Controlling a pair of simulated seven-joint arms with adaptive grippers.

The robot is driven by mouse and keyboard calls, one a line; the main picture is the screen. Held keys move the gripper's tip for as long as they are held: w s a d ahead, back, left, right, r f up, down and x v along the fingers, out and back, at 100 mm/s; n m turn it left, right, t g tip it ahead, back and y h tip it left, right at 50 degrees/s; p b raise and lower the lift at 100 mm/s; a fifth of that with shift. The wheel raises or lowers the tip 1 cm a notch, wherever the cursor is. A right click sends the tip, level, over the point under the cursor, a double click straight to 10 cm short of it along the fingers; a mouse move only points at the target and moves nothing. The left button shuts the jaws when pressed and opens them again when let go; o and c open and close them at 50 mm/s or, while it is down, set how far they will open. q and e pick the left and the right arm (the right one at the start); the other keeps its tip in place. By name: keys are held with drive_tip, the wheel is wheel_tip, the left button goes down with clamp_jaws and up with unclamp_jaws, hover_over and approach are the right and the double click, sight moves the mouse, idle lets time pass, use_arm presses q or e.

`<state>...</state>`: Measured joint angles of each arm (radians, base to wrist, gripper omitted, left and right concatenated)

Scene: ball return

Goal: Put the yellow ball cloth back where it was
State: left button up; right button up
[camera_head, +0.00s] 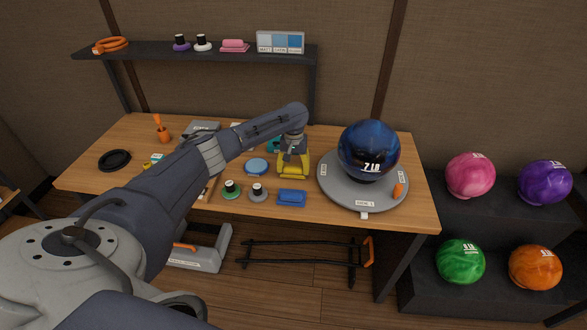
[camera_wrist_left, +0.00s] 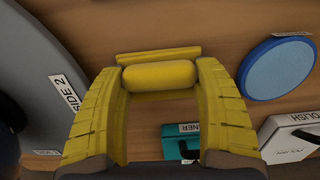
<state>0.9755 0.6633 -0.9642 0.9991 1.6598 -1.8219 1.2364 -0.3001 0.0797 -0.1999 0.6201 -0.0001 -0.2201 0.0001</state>
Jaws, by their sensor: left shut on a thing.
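My left gripper (camera_head: 293,168) reaches over the middle of the workbench, fingers pointing down. Its ribbed yellow fingers are shut on the yellow ball cloth, a rounded yellow bundle that shows between the fingertips in the left wrist view (camera_wrist_left: 160,76). A thin yellow strip shows just beyond the bundle over the wood. In the head view the cloth blends with the yellow fingers, and I cannot tell whether it touches the bench. My right gripper is not in view.
Right of the gripper, a blue ball (camera_head: 368,150) sits on a grey round stand (camera_head: 335,188). A round blue pad (camera_head: 256,167) lies left, a blue folded cloth (camera_head: 292,198) in front. A teal box (camera_wrist_left: 176,146) and white polish box (camera_wrist_left: 290,138) stand close by. A shelf (camera_head: 140,52) hangs behind.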

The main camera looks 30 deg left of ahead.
use_arm(q)
drive_tip(key=shift+f, duration=0.2)
drive_tip(key=o, duration=1)
drive_tip(key=shift+o, duration=0.2)
drive_tip(key=shift+r, duration=0.15)
wheel_tip(320, 180, up, 12)
drive_tip(key=shift+w, duration=0.15)
